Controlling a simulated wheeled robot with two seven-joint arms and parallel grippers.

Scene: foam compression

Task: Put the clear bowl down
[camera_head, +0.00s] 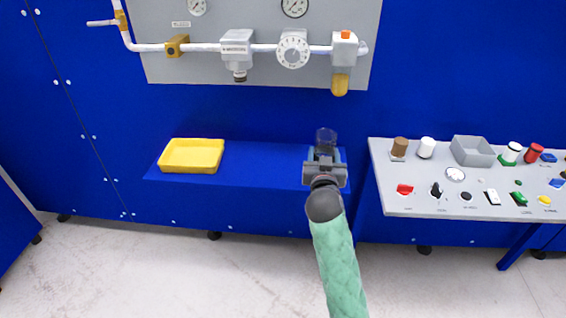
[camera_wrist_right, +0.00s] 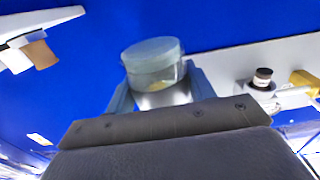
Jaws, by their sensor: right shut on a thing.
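The clear bowl (camera_head: 326,137) is a small transparent cup-like vessel, held over the right end of the blue shelf. My right gripper (camera_head: 325,155) is shut on it. In the right wrist view the clear bowl (camera_wrist_right: 153,62) sits between the two fingers (camera_wrist_right: 160,95), with something yellowish showing through its lower part. Whether its base touches the shelf cannot be told. My left gripper is not in view.
The blue shelf (camera_head: 255,190) has a yellow tray (camera_head: 191,155) on its left part and bare room between. A grey control panel (camera_head: 430,205) with knobs and buttons stands close on the right. A pipe with a gauge and valves (camera_head: 293,48) runs above.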

